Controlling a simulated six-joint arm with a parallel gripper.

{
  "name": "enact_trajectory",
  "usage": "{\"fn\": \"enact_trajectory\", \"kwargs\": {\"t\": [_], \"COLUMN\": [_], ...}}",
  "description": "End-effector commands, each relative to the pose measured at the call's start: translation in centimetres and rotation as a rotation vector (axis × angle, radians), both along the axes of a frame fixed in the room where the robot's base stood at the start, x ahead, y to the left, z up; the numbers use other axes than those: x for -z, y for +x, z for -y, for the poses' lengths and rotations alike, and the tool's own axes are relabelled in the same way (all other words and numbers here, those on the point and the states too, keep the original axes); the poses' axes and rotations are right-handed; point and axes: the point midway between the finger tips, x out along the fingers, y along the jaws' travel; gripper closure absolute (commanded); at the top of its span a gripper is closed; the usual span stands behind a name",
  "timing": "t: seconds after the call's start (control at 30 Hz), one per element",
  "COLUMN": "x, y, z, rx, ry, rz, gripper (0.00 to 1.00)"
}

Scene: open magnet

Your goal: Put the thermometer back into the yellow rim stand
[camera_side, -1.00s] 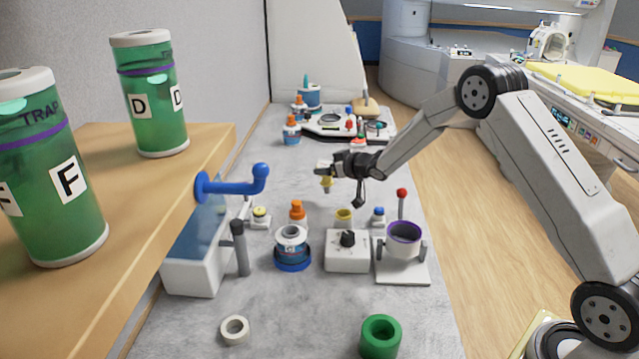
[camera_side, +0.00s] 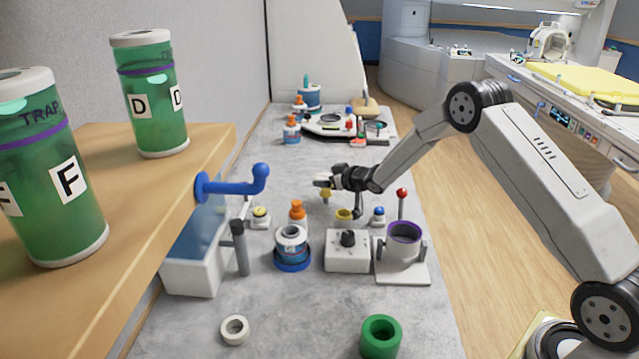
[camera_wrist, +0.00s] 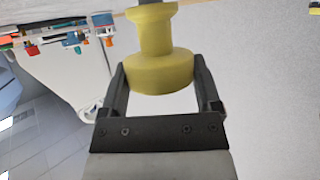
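My gripper (camera_wrist: 160,82) is shut on the thermometer (camera_wrist: 160,72), a yellow spool-shaped piece with its wide disc between the fingers. A grey part above it is cut off by the top of the wrist view. In the side view, my gripper (camera_side: 322,182) holds the thermometer (camera_side: 326,196) above the grey bench, with its yellow end hanging below the fingers. The yellow rim stand (camera_side: 344,215) is just below and to the right of it in the side view, apart from the thermometer.
An orange-topped bottle (camera_side: 297,211) and a blue-capped stand (camera_side: 378,214) flank the yellow rim stand. A white box with a black knob (camera_side: 347,262) and a purple-rimmed cup (camera_side: 403,240) stand in front. A blue-handled bath (camera_side: 195,262) is at left.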

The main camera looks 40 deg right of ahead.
Motion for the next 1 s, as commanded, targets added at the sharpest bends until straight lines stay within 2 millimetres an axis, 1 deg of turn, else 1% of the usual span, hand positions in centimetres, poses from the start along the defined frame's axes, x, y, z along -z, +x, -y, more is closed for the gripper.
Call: {"fn": "enact_trajectory", "kwargs": {"t": [0.03, 0.07, 0.43, 0.57, 0.77, 1.0], "x": [0.0, 0.0, -0.3, -0.5, -1.1, -2.0], "y": [0.0, 0.0, 0.0, -0.4, -1.7, -3.9], "z": [0.0, 0.0, 0.0, 0.1, 0.2, 0.4], "rx": [0.000, 0.000, 0.000, 0.000, 0.001, 0.001], "ry": [0.000, 0.000, -0.001, 0.000, 0.000, 0.000], "rz": [0.001, 0.001, 0.001, 0.000, 0.000, 0.000], "gripper": [0.04, 0.00, 0.00, 0.00, 0.00, 0.00]}}
